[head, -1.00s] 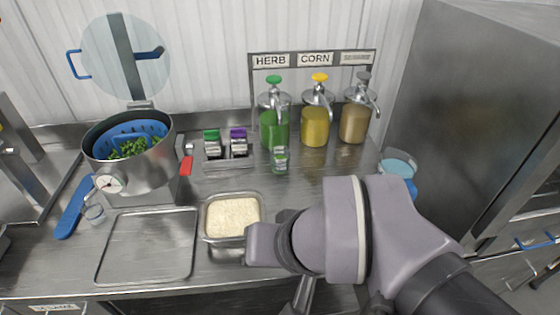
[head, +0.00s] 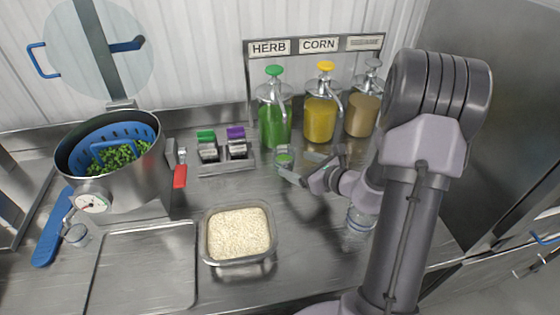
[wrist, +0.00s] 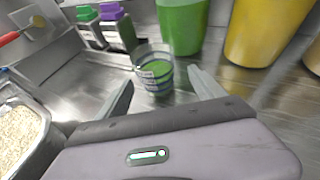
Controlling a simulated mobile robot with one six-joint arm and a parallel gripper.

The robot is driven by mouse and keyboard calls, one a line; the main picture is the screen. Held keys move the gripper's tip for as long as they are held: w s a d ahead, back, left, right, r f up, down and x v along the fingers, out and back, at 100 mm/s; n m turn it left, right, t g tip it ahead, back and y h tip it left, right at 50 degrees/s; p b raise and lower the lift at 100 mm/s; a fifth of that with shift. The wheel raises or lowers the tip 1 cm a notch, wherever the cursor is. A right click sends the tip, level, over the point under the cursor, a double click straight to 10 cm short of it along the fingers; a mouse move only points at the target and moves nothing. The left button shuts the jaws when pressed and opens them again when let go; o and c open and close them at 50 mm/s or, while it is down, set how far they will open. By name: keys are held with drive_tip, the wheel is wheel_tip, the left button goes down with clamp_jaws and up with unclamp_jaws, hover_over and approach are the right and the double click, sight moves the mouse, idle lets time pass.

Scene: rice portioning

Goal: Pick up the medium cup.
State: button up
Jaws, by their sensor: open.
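A clear cup with blue bands and a pale label (wrist: 155,72) stands upright on the steel counter. It also shows in the head view (head: 284,158), in front of the green dispenser, with green showing in or through it. I take it for the medium cup by its size between the other two cups; no readable label confirms this. My gripper (head: 310,166) is open, low over the counter, just right of and nearer than the cup. In the wrist view its fingers (wrist: 160,80) are spread, with the cup in line between them, slightly beyond the tips. Nothing is held.
Green (head: 275,122), yellow (head: 320,118) and brown (head: 361,115) dispensers stand close behind. A holder with green and purple-topped items (head: 222,158) is left. A rice container (head: 205,235) sits in front. Other clear cups stand by my arm (head: 358,228) and near the pot (head: 77,236).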

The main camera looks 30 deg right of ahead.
sight(278, 149)
drive_tip(key=x, duration=0.2)
drive_tip(key=b+x, duration=0.1)
drive_tip(key=x, duration=0.1)
drive_tip(key=b+x, duration=0.1)
drive_tip(key=x, duration=0.1)
drive_tip(key=shift+w+a, duration=0.2)
drive_tip(key=shift+a, duration=0.25)
clamp_jaws()
drive_tip(key=shift+r, duration=0.1)
drive_tip(key=shift+s+r+p, duration=0.1)
drive_tip(key=shift+r+p, duration=1)
drive_tip(key=shift+r, duration=0.75)
drive_tip(key=s+a+p, duration=0.1)
drive_tip(key=s, duration=0.3)
drive_tip(key=s+a+r+p, duration=0.1)
drive_tip(key=s, duration=0.3)
drive_tip(key=s+a+p, duration=0.1)
drive_tip(key=s, duration=0.4)
drive_tip(key=shift+r, duration=0.15)
drive_tip(key=p, duration=0.5)
drive_tip(key=shift+s+r+p, duration=0.25)
drive_tip(key=shift+s+p, duration=0.05)
drive_tip(key=shift+s, duration=0.05)
drive_tip(key=p, duration=0.2)
drive_tip(key=s+p, duration=0.1)
drive_tip(key=p, duration=0.1)
drive_tip(key=shift+s+a+f+p, duration=0.2)
drive_tip(key=shift+s+a+p, duration=0.05)
drive_tip(key=shift+p, duration=0.1)
